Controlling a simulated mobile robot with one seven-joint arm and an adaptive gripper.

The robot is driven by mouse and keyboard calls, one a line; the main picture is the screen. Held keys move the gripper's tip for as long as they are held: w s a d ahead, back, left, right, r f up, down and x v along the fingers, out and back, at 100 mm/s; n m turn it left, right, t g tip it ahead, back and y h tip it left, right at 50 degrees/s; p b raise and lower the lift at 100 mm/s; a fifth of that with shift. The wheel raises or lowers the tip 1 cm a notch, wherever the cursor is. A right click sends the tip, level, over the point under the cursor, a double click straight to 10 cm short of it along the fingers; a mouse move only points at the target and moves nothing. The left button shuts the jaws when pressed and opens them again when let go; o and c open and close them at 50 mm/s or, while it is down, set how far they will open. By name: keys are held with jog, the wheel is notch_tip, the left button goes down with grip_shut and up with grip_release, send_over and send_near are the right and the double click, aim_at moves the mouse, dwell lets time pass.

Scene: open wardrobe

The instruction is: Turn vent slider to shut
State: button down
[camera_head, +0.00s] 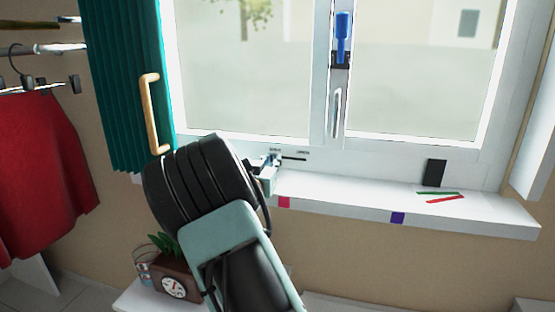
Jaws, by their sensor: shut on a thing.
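The vent slider (294,159) is a small dark slot on the white lower window frame, with small lettering above it that is too small to read. My gripper (273,161) is at the left end of the slot, shut on what appears to be the slider's small knob. The knob itself is mostly hidden by the fingers. My dark arm reaches up from the bottom of the picture and covers part of the sill just left of the slider.
A white sill (330,194) runs below the window. A teal curtain (125,90) with a wooden handle (152,110) hangs left. A blue handle (343,35) is on the window. A black block (435,173) stands right. A plant and dial (174,287) are below.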

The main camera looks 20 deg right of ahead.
jog(key=shift+w+a+r, duration=0.1)
jog(key=shift+a, duration=0.1)
jog(key=c, duration=1.8)
grip_release()
jog(key=shift+a, duration=0.1)
jog(key=shift+c, duration=0.2)
jog(key=shift+s, duration=0.2)
jog(key=v, duration=1.1)
jog(key=shift+s+a, duration=0.2)
jog(key=shift+a, duration=0.05)
